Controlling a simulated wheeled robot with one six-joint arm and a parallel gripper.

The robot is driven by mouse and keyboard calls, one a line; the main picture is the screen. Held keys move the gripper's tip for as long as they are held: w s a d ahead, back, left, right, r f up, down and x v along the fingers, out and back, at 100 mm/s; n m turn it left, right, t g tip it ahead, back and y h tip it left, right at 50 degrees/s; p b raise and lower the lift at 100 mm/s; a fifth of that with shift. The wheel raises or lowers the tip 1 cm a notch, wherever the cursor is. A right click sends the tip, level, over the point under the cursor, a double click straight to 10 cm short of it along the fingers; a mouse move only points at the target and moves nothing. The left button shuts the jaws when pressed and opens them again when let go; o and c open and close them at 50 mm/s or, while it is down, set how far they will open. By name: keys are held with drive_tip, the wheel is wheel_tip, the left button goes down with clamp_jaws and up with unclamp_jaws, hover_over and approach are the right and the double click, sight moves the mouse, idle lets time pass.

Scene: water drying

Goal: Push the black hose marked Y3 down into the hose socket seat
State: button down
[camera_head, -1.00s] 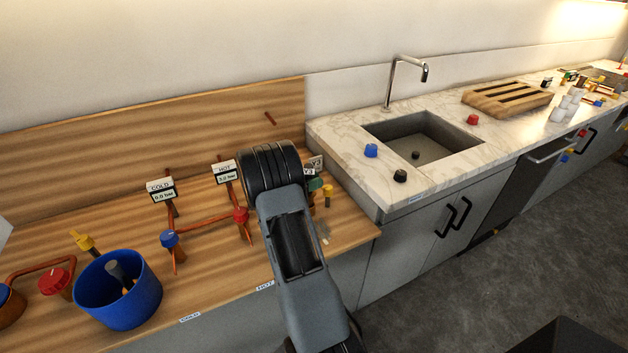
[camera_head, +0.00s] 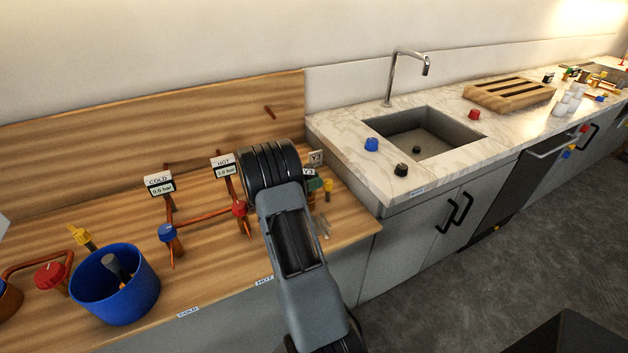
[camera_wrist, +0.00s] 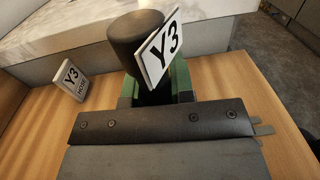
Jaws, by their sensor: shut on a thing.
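The black hose (camera_wrist: 136,40) stands about upright in the wrist view, with a white tag marked Y3 (camera_wrist: 163,48) on its side. My gripper (camera_wrist: 155,90) has its green fingertips on both sides of the hose and is shut on it, below the hose's rounded top. In the head view, the tag (camera_head: 309,172) and the green fingertips (camera_head: 314,184) show just right of my dark wrist, over the right end of the wooden counter. The hose's lower end and the socket seat are hidden behind my gripper, so I cannot tell how deep the hose sits.
A small Y3 hose sign (camera_wrist: 73,79) stands close by on the wooden counter (camera_head: 215,283). A yellow-topped fitting (camera_head: 328,190) is just right of the gripper. Copper pipes with a red valve (camera_head: 239,208) and a blue valve (camera_head: 167,233), and a blue pot (camera_head: 118,290), lie left.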

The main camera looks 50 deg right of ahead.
drive_tip(key=shift+f+b, duration=0.6)
drive_tip(key=shift+f, duration=0.4)
drive_tip(key=c, duration=0.9)
unclamp_jaws()
drive_tip(key=shift+r, duration=0.1)
